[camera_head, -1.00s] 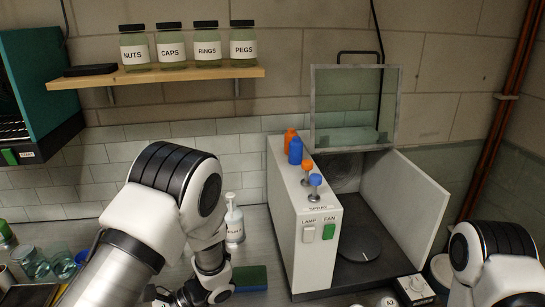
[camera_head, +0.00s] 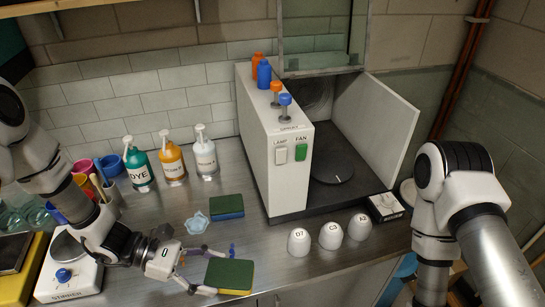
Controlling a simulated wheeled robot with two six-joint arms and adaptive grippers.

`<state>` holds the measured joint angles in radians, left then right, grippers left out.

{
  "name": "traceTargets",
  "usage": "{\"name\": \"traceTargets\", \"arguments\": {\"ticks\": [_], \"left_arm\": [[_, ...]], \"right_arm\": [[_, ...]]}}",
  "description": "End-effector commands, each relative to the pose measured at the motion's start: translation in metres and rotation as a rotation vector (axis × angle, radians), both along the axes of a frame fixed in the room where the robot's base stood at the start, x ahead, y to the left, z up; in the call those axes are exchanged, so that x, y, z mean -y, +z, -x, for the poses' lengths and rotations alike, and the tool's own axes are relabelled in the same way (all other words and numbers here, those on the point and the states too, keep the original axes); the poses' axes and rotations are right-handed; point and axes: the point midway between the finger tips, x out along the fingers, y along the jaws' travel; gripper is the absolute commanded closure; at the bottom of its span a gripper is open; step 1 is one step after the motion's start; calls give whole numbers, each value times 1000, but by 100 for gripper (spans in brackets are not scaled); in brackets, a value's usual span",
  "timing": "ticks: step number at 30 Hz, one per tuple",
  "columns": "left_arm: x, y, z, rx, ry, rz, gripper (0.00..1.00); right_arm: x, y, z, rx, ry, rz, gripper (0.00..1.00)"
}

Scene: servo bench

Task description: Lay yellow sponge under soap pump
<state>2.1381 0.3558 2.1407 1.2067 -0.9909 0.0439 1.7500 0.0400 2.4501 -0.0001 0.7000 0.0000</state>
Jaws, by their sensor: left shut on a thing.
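The yellow sponge (camera_head: 232,273), with a green top, is at the front edge of the bench. My left gripper (camera_head: 217,270) comes from the left and is shut on it, its fingers at the sponge's left side. Three pump bottles stand at the back wall: a green one marked DYE (camera_head: 138,169), an orange one (camera_head: 172,162) and a white one (camera_head: 204,157). The labels of the orange and white bottles are too small to read surely. My right arm is at the right; its gripper is out of view.
A blue sponge with a green top (camera_head: 227,206) and a light blue pad (camera_head: 196,222) lie between the bottles and my gripper. A white spray booth (camera_head: 275,165) stands to the right. White cups (camera_head: 330,237) stand before it. A stirrer (camera_head: 70,275) is at the left.

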Motion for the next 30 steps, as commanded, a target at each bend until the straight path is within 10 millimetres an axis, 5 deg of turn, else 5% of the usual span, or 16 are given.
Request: {"name": "traceTargets", "arguments": {"ticks": [4,10,30], "left_arm": [[-25,-9,-38,-4,351,2,45],[-55,-21,-61,-2,625,0,45],[-60,-22,-65,3,665,-1,45]], "right_arm": [[0,-6,0,0,0,0,60],[0,-8,0,0,0,0,60],[0,-8,0,0,0,0,60]]}}
